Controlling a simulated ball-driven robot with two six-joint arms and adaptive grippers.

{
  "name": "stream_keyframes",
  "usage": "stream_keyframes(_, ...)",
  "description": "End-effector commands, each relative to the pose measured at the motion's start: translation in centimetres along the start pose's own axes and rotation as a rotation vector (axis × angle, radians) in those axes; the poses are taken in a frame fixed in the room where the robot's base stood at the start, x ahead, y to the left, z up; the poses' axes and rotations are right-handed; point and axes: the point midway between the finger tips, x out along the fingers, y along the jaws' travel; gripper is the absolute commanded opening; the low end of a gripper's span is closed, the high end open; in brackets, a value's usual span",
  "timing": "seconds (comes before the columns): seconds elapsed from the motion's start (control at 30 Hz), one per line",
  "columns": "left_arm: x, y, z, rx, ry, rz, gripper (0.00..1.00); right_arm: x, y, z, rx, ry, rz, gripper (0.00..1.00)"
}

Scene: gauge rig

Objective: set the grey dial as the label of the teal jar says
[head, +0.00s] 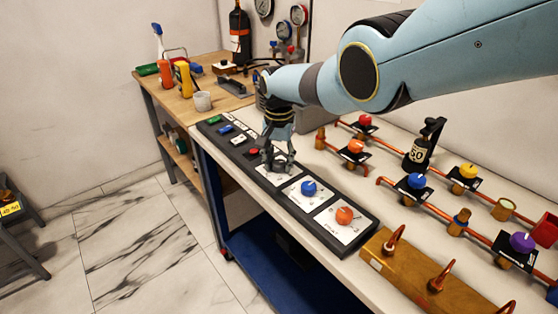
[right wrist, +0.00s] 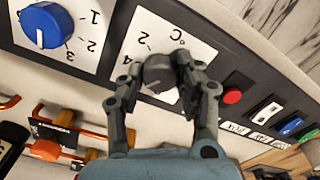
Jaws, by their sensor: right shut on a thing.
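My right gripper (head: 277,160) reaches down onto the black control panel (head: 367,237). In the right wrist view its two fingers (right wrist: 158,78) are shut on the grey dial (right wrist: 157,70), one on each side. In the head view the gripper covers the dial. I cannot make out a teal jar in either view. My left gripper is not in view.
Beside the grey dial are a blue knob (head: 308,187), an orange knob (head: 344,215) and a red button (right wrist: 232,96). A brass block (head: 412,275) lies at the front right.

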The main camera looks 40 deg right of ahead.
Motion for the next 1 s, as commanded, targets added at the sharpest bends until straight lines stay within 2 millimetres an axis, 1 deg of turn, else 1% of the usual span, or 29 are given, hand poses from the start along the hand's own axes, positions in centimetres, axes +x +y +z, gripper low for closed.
stream_keyframes(0.3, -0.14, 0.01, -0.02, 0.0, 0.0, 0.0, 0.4, -0.07, -0.04, -0.02, 0.295, 0.001, -0.001, 0.02)
stream_keyframes(0.6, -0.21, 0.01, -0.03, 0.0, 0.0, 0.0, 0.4, -0.06, -0.06, -0.01, 0.534, 0.0, -0.001, 0.02)
stream_keyframes(0.8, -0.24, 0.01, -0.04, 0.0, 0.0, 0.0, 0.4, -0.03, -0.06, 0.0, 0.641, 0.0, -0.001, 0.02)
stream_keyframes(1.0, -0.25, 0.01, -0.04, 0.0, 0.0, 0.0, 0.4, -0.02, -0.06, 0.0, 0.699, 0.0, -0.001, 0.02)
